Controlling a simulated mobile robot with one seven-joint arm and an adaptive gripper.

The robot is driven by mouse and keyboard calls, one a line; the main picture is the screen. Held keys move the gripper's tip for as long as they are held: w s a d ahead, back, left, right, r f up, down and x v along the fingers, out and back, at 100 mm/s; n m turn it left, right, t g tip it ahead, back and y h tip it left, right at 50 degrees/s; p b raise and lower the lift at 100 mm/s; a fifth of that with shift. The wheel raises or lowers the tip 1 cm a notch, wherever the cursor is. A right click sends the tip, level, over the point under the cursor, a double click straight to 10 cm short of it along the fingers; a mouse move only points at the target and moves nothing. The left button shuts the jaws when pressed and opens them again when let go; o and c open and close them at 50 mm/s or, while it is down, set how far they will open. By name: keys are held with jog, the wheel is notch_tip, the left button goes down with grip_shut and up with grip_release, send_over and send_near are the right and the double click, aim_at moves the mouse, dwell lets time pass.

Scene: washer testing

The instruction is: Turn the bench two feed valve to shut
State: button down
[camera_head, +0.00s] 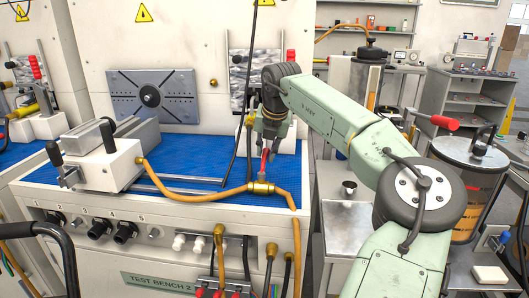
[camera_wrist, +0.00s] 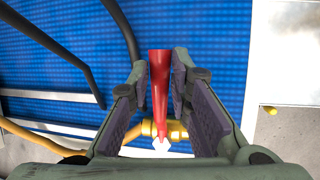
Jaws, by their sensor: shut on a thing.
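The feed valve is a brass body (camera_head: 260,187) with a red lever (camera_head: 264,163), set in a yellow hose line at the front edge of the bench marked TEST BENCH 2. My gripper (camera_head: 268,140) reaches down over it and is shut on the red lever. In the wrist view the lever (camera_wrist: 159,85) stands between my two finger pads, pointing away from the brass body (camera_wrist: 172,131), roughly across the hose line. The lever's lower end shows a pale nut. In the head view my fingers partly hide the lever's upper end.
The blue bench mat (camera_head: 190,182) around the valve is mostly clear. A white clamp block (camera_head: 108,165) stands to the left. A dark cable hangs just left of my gripper. A metal cup (camera_head: 349,189) stands on the side table at right.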

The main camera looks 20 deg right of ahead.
jog(key=shift+d+r, duration=0.1)
dwell(0.3)
jog(key=c, duration=1.5)
grip_release()
jog(key=shift+o, duration=0.2)
jog(key=v, duration=1.2)
